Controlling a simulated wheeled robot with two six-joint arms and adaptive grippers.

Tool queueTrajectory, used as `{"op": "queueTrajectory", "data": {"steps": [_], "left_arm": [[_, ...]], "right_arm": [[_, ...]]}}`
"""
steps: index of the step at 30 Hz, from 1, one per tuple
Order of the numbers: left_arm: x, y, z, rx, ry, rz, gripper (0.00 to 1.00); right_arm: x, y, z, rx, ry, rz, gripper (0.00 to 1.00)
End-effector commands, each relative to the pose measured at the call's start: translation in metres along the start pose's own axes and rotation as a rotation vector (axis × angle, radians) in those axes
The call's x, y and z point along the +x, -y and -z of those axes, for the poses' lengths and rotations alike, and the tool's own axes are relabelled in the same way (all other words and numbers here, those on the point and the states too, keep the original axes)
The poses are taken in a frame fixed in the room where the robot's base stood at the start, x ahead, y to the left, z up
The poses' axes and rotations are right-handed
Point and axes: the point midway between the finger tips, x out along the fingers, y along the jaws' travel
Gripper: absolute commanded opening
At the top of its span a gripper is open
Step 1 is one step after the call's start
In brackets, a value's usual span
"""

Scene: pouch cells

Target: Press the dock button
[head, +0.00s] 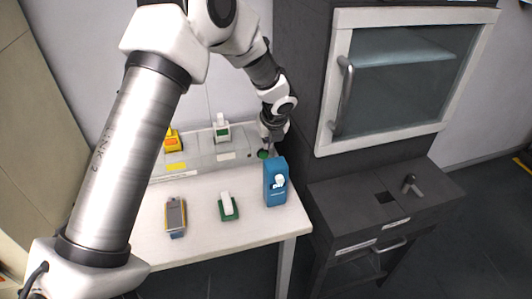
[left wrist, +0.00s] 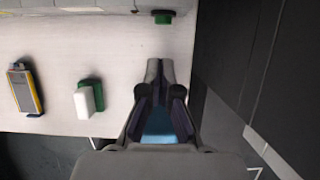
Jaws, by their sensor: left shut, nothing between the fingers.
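The green dock button (head: 263,154) sits at the right end of the pale dock (head: 200,166) along the back of the white table. It also shows in the left wrist view (left wrist: 163,17) at the top, beyond my fingertips. My left gripper (head: 268,146) reaches down at the dock's right end, close to the button. Its fingers are shut and empty, and they also show in the left wrist view (left wrist: 160,68). There they appear apart from the button; in the head view I cannot tell whether they touch. My right gripper is not in view.
A blue box (head: 270,190) stands on the table just in front of the button. A green-and-white piece (head: 228,207) and a yellow-grey device (head: 175,215) lie to its left. Yellow (head: 173,141) and green-white (head: 221,130) units stand at the dock. A dark glass-doored cabinet (head: 400,85) rises at right.

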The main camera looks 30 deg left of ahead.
Motion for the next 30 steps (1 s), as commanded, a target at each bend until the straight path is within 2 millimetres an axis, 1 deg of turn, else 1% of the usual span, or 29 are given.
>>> {"op": "queueTrajectory", "data": {"steps": [5,12,15,20,28,30], "left_arm": [[0.026,-0.001,0.001,0.000,-0.003,-0.003,0.00],[0.074,-0.001,0.001,0.000,-0.003,-0.002,0.00],[0.088,0.000,0.001,0.000,-0.002,-0.001,0.00],[0.097,0.000,0.001,0.000,-0.001,0.000,0.00],[0.097,0.000,0.001,-0.001,-0.001,0.000,0.00],[0.096,-0.001,-0.001,-0.001,-0.001,-0.001,0.00]], "right_arm": [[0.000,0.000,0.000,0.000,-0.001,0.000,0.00],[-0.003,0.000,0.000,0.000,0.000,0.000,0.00],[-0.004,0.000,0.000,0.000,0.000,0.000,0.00],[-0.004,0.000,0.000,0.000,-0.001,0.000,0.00],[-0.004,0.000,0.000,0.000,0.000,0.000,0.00],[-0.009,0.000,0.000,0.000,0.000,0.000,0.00]]}}
